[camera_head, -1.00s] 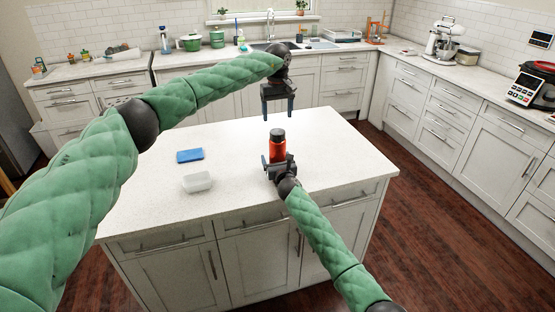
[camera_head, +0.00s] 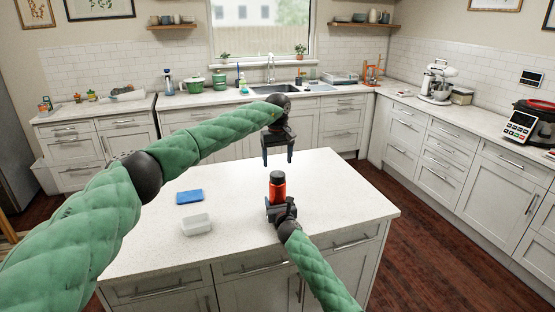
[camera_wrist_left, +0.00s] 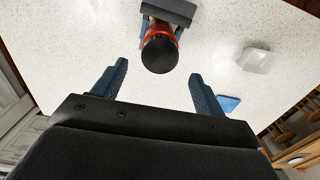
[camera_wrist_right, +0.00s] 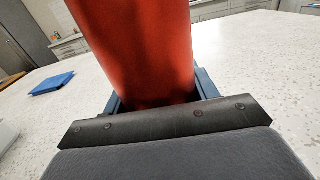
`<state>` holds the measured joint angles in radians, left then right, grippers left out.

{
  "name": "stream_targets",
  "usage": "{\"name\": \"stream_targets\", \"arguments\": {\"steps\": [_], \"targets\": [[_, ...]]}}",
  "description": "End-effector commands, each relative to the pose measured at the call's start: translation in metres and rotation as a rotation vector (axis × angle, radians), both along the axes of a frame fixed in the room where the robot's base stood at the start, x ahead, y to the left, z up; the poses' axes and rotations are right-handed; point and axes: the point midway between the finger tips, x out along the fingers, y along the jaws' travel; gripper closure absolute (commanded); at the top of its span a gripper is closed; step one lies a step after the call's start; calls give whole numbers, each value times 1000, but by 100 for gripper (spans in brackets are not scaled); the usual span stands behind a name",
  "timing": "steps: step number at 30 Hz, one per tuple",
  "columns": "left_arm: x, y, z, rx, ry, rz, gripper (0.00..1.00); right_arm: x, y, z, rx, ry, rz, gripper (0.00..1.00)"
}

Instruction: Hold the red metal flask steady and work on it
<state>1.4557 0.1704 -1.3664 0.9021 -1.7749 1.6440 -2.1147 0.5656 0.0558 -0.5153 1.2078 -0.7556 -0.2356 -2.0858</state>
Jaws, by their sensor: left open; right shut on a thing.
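The red metal flask (camera_head: 277,189) with a black cap stands upright on the white island counter. My right gripper (camera_head: 279,207) is shut around its lower body from the front. The right wrist view shows the red body (camera_wrist_right: 145,50) filling the space between the fingers. My left gripper (camera_head: 278,160) is open and empty, pointing down above the flask, apart from the cap. In the left wrist view the black cap (camera_wrist_left: 160,53) lies beyond the open fingers, between their lines.
On the island (camera_head: 340,200) a blue flat thing (camera_head: 189,197) and a clear-white container (camera_head: 197,225) lie left of the flask. The island top right of the flask is clear. Back counters hold a sink and a mixer (camera_head: 437,83).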

Motion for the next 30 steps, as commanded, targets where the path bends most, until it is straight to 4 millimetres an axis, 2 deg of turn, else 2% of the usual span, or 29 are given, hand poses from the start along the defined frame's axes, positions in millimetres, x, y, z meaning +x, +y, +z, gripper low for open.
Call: {"name": "stream_targets", "arguments": {"steps": [12,17,24,26,30], "targets": [[0,0,-56,0,1,1,28,0,0,0,0,0,0,100],[0,0,-66,-1,0,0,28,0,0,0,0,0,0,100],[0,0,-67,0,0,0,28,0,0,0,0,0,0,100],[0,0,-67,0,0,0,38,0,0,0,0,0,0,100],[0,0,-67,0,0,0,65,0,0,0,0,0,0,100]]}}
